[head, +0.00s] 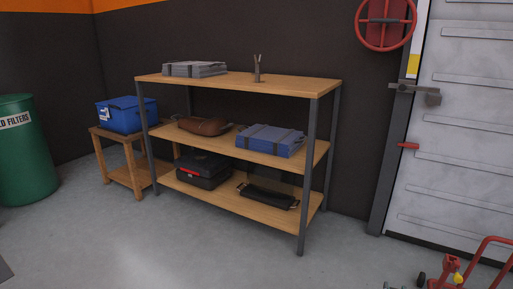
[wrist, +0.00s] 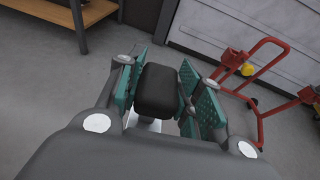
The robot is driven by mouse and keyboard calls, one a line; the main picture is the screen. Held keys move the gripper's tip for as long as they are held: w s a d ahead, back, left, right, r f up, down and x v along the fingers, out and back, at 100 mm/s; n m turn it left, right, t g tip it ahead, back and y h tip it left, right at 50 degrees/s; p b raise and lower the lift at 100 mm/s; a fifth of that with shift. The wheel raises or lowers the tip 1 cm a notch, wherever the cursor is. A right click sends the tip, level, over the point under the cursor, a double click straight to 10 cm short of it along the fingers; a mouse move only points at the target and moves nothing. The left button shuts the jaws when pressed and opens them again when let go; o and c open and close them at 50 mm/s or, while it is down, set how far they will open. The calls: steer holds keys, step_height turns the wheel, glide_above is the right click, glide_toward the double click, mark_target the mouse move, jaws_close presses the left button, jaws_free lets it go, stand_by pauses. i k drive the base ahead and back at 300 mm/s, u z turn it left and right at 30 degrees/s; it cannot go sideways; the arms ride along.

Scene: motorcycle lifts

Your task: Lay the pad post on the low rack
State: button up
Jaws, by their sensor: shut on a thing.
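In the wrist view my gripper (wrist: 158,98) is shut on the pad post (wrist: 160,82). Its black padded block shows between the teal finger pads, with a pale grey part below. The rest of the post is hidden. The head view does not show my gripper or the pad post. There, a three-level rack with wooden boards (head: 300,88) and dark grey legs stands against the dark wall; I take it as the low rack. A corner of wooden furniture (wrist: 62,12) shows at the top left of the wrist view, apart from my gripper.
A blue box (head: 127,115) stands left. A red frame (wrist: 262,75) is at right.

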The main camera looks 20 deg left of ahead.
mark_target(294, 86)
steer(key=u, duration=1.1)
steer(key=i, duration=0.95)
steer(key=z, duration=0.65)
steer(key=i, duration=0.85)
steer(key=z, duration=0.65)
